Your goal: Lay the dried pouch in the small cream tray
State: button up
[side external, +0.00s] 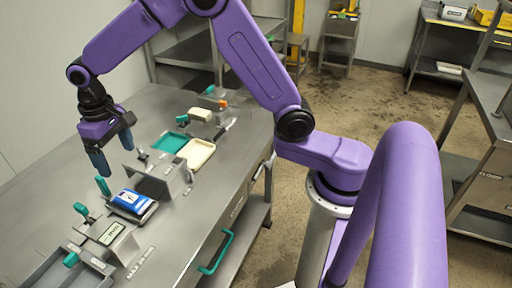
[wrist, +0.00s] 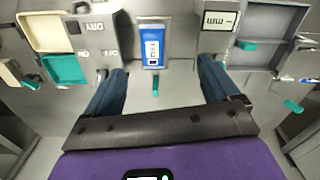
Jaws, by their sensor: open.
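The blue and white pouch (side external: 131,201) lies flat on a small grey stand on the steel bench, between two grey boxes. In the wrist view the pouch (wrist: 153,46) is ahead of the fingers, near the top middle. The small cream tray (side external: 197,153) sits beyond the boxes, beside a teal tray, and looks empty; it also shows at the upper left of the wrist view (wrist: 40,32). My gripper (side external: 112,153) is open and empty, above the bench to the upper left of the pouch, its blue fingers pointing down.
The teal tray (side external: 170,142) adjoins the cream one. A grey box marked DRY (wrist: 96,43) stands between pouch and trays. A display box (side external: 112,236) and grey bin (side external: 66,270) are on the pouch's other side. Teal levers stick up nearby, one (wrist: 155,86) close to the pouch.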

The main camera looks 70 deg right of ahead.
jog(key=s+d+r+n, duration=0.1)
jog(key=s+d+n, duration=0.2)
jog(key=s, duration=0.8)
jog(key=s+d+r+n, duration=0.2)
jog(key=s+d+n, duration=0.1)
jog(key=s, duration=0.9)
jog(key=shift+s+d+r+n, duration=0.2)
jog(key=shift+r+n, duration=0.1)
jog(key=shift+n, duration=0.4)
jog(key=shift+o, duration=0.4)
jog(key=s+d+f+n, duration=0.1)
jog(key=s+d+n, duration=0.2)
jog(key=s, duration=0.6)
jog(key=d, duration=0.2)
jog(key=shift+d, duration=0.35)
jog(key=shift+f, duration=0.1)
